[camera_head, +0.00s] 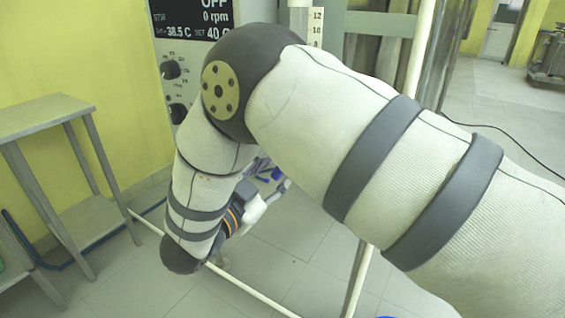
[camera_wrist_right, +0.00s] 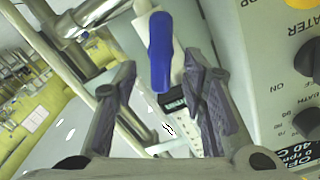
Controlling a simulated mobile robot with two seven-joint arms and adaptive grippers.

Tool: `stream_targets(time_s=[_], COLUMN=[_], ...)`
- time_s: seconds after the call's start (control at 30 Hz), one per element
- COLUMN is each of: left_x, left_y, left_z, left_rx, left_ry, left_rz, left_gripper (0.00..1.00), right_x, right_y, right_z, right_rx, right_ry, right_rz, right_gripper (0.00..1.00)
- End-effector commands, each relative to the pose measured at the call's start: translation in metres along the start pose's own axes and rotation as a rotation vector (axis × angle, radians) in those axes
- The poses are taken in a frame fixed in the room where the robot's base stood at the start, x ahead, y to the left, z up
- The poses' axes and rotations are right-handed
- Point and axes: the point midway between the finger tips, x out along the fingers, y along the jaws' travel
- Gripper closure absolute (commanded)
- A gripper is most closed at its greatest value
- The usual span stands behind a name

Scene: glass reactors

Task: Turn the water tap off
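The water tap shows a blue lever handle (camera_wrist_right: 160,50) in the right wrist view, at the upper middle, beside metal pipework. My right gripper (camera_wrist_right: 158,76) is open, with one finger on each side of the handle's lower end in the picture. I see no clear contact, and cannot tell how deep the handle sits between the fingers. In the head view my right arm crosses the picture and hides most of the tap area; a small blue part (camera_head: 275,173) shows past my wrist. My left gripper is in neither view.
A control panel (camera_wrist_right: 265,75) with black knobs (camera_wrist_right: 308,62) stands close to the right of the gripper in the wrist view. White frame rails (camera_head: 360,275) run near my arm. A metal table (camera_head: 35,118) stands at the left by the yellow wall.

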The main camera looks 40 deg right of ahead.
Motion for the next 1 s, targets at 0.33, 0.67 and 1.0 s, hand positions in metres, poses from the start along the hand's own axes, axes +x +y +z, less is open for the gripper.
stream_targets(time_s=[0.33, 0.67, 1.0], left_x=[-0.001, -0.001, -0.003], left_y=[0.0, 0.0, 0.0], left_z=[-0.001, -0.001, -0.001], left_rx=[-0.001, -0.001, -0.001], left_ry=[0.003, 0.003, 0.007], left_rz=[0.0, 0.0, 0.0], left_gripper=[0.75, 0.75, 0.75], right_x=[0.041, 0.04, 0.04], right_y=[0.0, 0.0, 0.0], right_z=[0.001, 0.001, 0.0], right_rx=[-0.001, -0.001, 0.025], right_ry=[-0.001, -0.001, -0.001], right_rz=[-0.002, -0.002, -0.002], right_gripper=[0.62, 0.93, 1.0])
